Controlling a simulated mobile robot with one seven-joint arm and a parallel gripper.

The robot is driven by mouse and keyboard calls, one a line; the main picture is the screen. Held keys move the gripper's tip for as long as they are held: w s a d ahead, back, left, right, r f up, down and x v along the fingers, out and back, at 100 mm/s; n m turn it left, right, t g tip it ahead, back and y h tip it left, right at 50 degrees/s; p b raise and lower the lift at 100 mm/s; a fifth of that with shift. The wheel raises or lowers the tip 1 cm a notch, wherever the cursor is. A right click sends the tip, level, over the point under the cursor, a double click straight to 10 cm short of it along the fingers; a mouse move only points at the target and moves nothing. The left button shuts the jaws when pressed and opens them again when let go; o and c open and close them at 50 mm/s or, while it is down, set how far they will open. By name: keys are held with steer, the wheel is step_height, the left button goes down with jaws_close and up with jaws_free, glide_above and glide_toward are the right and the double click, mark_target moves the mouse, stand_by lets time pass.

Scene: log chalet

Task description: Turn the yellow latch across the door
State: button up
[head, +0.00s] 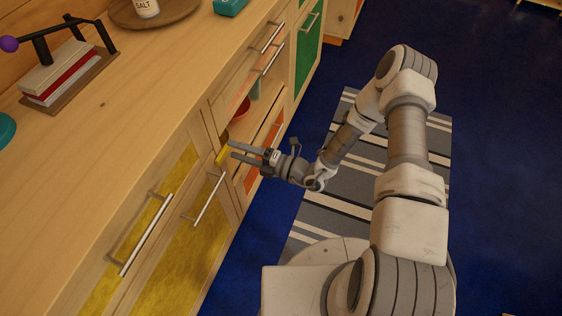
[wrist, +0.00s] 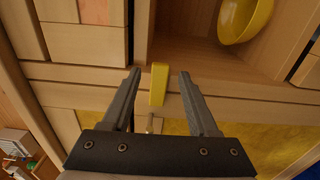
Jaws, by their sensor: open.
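The yellow latch (wrist: 158,84) is a short bar on the wooden frame beside the yellow-panelled door (wrist: 250,128). In the wrist view it stands upright in the picture, between the two fingers of my gripper (wrist: 159,76). My gripper is open, with a gap showing on each side of the latch; I see no clear contact. In the head view the latch (head: 222,154) shows as a small yellow piece at the fingertips of my gripper (head: 231,150), partly hidden by them. The yellow door (head: 190,260) has a metal bar handle and looks shut.
An open compartment beside the latch holds a yellow bowl (wrist: 242,18) and a red bowl (head: 241,107). Bar handles (head: 208,199) stick out from the cabinet fronts. The wooden counter (head: 110,130) runs above. The blue floor with a striped rug (head: 345,200) is clear.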

steer(key=p+v, duration=0.2)
steer(key=v, duration=1.4)
steer(key=shift+p, duration=0.3)
steer(key=shift+d, duration=0.1)
steer(key=s+d+r+m+h, duration=0.3)
steer(key=s+r+m+h, duration=0.15)
steer(key=r+m, duration=0.7)
steer(key=s+d+r+m+g+h, duration=0.1)
steer(key=s+d+r+m+h, duration=0.2)
steer(key=r+m+h, duration=0.6)
steer(key=s+d+r+m+h, duration=0.35)
steer(key=r+m, duration=0.85)
steer(key=r, duration=0.5)
step_height(320, 180, up, 18)
steer(key=p, duration=1.7)
steer(key=shift+s+n+p, duration=0.35)
steer(key=shift+s+n, duration=0.05)
steer(key=shift+n, duration=0.05)
steer(key=shift+d, duration=0.1)
